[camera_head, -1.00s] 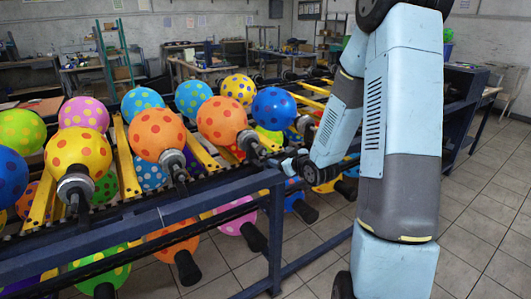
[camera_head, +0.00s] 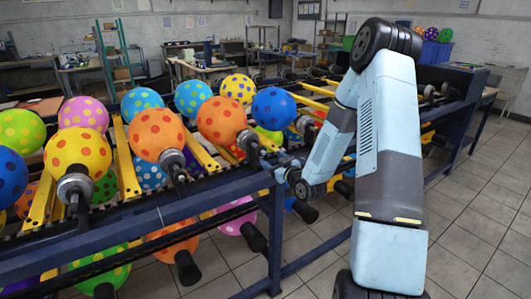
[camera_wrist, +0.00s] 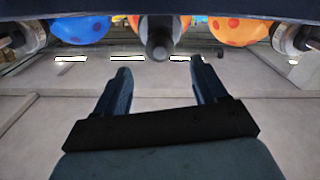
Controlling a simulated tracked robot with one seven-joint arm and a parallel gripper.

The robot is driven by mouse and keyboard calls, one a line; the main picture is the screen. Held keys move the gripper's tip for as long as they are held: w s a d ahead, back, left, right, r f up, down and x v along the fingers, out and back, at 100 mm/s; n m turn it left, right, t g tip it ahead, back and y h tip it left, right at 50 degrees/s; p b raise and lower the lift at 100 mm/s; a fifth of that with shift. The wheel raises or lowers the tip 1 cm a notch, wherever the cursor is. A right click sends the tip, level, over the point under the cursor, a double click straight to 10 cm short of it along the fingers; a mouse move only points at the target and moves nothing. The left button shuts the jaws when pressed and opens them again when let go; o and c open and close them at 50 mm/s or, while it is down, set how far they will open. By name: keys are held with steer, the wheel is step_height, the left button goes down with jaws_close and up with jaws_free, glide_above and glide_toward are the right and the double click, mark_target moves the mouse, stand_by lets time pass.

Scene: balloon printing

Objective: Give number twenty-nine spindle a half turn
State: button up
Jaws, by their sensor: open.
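Dark spindles carry the balloons along the rack; no number is legible on any, so I cannot tell which is twenty-nine. In the wrist view one dark spindle (camera_wrist: 160,42) points toward me, roughly centred beyond the fingertips. My gripper (camera_wrist: 160,66) is open, with its two dark fingers apart and nothing between them. In the head view my wrist end is at the rack's front rail, near the spindle (camera_head: 248,143) of an orange balloon (camera_head: 221,119); the fingers are hard to make out there. Any contact cannot be told.
The dark blue front rail (camera_head: 150,218) runs across the rack, and a dark bar crosses the top of the wrist view. A blue balloon (camera_wrist: 82,28) and an orange balloon (camera_wrist: 238,30) flank the centred spindle. Tiled floor (camera_head: 470,240) is clear at right.

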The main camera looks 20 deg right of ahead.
mark_target(264, 153)
steer(key=x, duration=0.8)
